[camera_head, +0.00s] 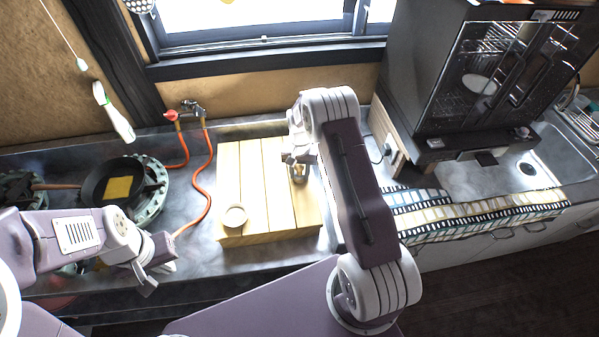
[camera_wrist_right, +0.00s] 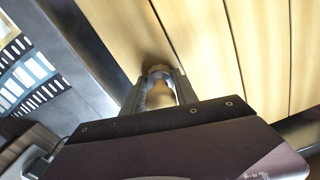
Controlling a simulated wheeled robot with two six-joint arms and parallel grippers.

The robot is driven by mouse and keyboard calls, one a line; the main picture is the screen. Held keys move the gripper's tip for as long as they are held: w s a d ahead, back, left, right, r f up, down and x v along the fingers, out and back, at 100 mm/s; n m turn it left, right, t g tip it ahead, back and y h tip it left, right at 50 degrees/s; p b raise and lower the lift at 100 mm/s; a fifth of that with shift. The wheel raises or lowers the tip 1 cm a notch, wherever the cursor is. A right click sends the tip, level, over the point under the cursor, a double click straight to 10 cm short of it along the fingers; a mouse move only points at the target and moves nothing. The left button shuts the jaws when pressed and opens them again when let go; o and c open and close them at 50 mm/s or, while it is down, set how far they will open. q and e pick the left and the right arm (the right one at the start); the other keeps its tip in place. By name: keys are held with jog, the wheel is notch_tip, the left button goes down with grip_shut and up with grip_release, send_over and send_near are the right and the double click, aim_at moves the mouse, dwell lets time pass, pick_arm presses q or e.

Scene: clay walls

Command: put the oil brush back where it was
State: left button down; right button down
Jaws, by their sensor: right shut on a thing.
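My right gripper (camera_head: 299,168) is shut on a small tan wooden piece, likely the oil brush (camera_head: 300,177), over the right part of the wooden board (camera_head: 258,165). In the right wrist view the rounded tan piece of the oil brush (camera_wrist_right: 158,92) sits between the two fingers of the right gripper (camera_wrist_right: 157,85). Its lower end is hidden, so I cannot tell whether it touches the board. A small round pale bowl (camera_head: 235,217) stands at the board's front left. My left gripper (camera_head: 157,280) is empty, with its fingers apart, left of the board.
A black pan (camera_head: 108,183) with a yellow square piece sits on a burner at left. An orange hose (camera_head: 209,175) runs between burner and board. A dark oven (camera_head: 490,75) stands at right, with a patterned cloth (camera_head: 480,213) before it.

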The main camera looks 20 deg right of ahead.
jog(key=shift+s+f, duration=0.1)
jog(key=shift+f, duration=0.1)
jog(key=c, duration=0.9)
grip_release()
jog(key=shift+c, duration=0.2)
notch_tip(320, 180, up, 12)
jog(key=shift+r+b, duration=0.25)
jog(key=shift+b, duration=0.45)
jog(key=s+a+n, duration=0.3)
jog(key=s, duration=0.7)
jog(key=s+a+n+t, duration=0.1)
jog(key=s+a+n, duration=0.1)
jog(key=s, duration=0.9)
jog(key=shift+s+a+r+n, duration=0.25)
jog(key=shift+a+r+n, duration=0.15)
jog(key=shift+a, duration=0.3)
jog(key=shift+s, duration=0.1)
